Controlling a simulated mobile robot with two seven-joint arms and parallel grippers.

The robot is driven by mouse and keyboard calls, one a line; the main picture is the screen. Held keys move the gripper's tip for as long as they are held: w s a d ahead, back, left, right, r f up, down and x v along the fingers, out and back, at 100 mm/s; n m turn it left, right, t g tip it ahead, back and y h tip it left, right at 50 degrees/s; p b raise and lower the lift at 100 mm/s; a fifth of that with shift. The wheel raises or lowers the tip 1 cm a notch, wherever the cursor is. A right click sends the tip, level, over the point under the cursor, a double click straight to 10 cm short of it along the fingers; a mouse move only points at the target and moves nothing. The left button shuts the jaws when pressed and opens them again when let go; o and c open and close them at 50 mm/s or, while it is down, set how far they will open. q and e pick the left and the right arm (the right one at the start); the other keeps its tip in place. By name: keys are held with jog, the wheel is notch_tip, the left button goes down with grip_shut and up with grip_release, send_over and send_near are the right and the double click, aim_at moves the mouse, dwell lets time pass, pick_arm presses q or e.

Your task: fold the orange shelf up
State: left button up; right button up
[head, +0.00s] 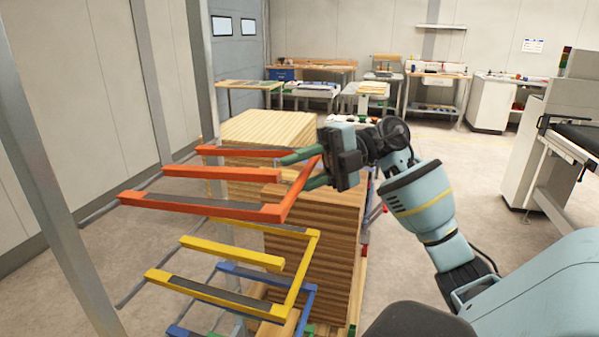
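The orange shelf (270,213) is the top one of a rack at the left in the head view. It is an open frame with several bars reaching left from a right-hand side bar, and it lies about level. My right gripper (298,171) is at the far right part of that side bar. Its two green fingers are spread apart, one near the bar's far end and one against or just behind the bar nearer to me. I cannot tell whether either finger touches it. My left gripper is out of view.
A yellow shelf (262,258) and a blue shelf (310,290) lie below the orange one. Stacks of wooden boards (335,235) stand behind and beside them. A grey upright post (62,215) stands at the left. The floor beyond is mostly clear, with workbenches at the back.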

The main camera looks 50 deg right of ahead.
jog(key=shift+s+f, duration=0.1)
dwell(0.4)
jog(key=v, duration=0.8)
jog(key=shift+d+r, duration=0.25)
jog(key=shift+d, duration=0.05)
dwell(0.6)
jog(key=shift+s, duration=0.1)
